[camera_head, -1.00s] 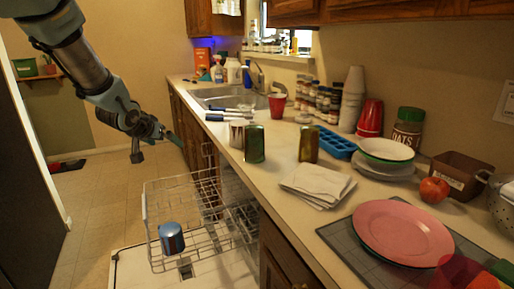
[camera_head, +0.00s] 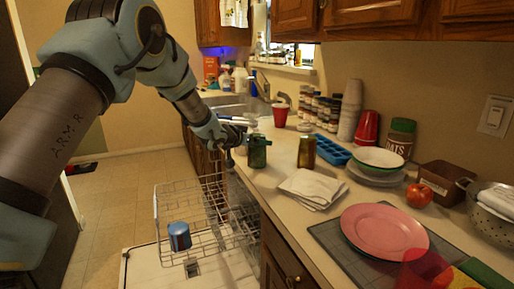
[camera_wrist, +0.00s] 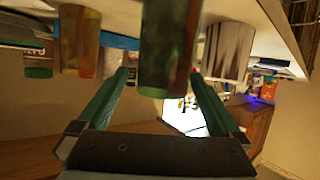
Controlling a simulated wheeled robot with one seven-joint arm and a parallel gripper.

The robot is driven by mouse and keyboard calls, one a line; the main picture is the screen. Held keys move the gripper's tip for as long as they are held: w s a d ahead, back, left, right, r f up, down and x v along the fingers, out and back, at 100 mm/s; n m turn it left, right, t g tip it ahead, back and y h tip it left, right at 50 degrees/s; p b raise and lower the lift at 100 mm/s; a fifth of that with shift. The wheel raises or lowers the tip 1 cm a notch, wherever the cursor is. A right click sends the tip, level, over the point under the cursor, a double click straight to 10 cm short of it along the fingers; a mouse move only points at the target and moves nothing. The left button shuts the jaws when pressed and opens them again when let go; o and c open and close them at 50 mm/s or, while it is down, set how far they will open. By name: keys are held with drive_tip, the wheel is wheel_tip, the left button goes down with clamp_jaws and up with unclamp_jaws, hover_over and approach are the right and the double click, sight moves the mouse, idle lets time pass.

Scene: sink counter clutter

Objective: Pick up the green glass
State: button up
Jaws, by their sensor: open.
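The green glass (camera_head: 257,155) stands upright near the counter's front edge in the head view. In the wrist view the green glass (camera_wrist: 166,45) appears large and central, between the tips of my two fingers. My gripper (camera_wrist: 158,78) is open, with one green finger on each side of the glass. I cannot tell whether either finger touches it. In the head view my gripper (camera_head: 245,145) is at the glass's left side and partly covers it. An amber-brown glass (camera_head: 306,153) stands just to the right.
A streaked pale cup (camera_wrist: 229,48) is close beside the right finger. Folded white napkins (camera_head: 312,188) and a blue ice tray (camera_head: 333,151) lie nearby. Below the counter edge, the dishwasher rack (camera_head: 185,215) is pulled out, holding a blue cup (camera_head: 179,236).

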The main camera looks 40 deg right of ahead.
drive_tip(key=shift+w+p+x, duration=0.1)
drive_tip(key=shift+p+x, duration=0.45)
drive_tip(key=shift+x, duration=0.6)
drive_tip(key=shift+w+p+x, duration=0.15)
drive_tip(key=shift+p+x, duration=0.4)
drive_tip(key=shift+x, duration=0.65)
drive_tip(key=shift+a+f, duration=0.1)
drive_tip(key=shift+f, duration=0.05)
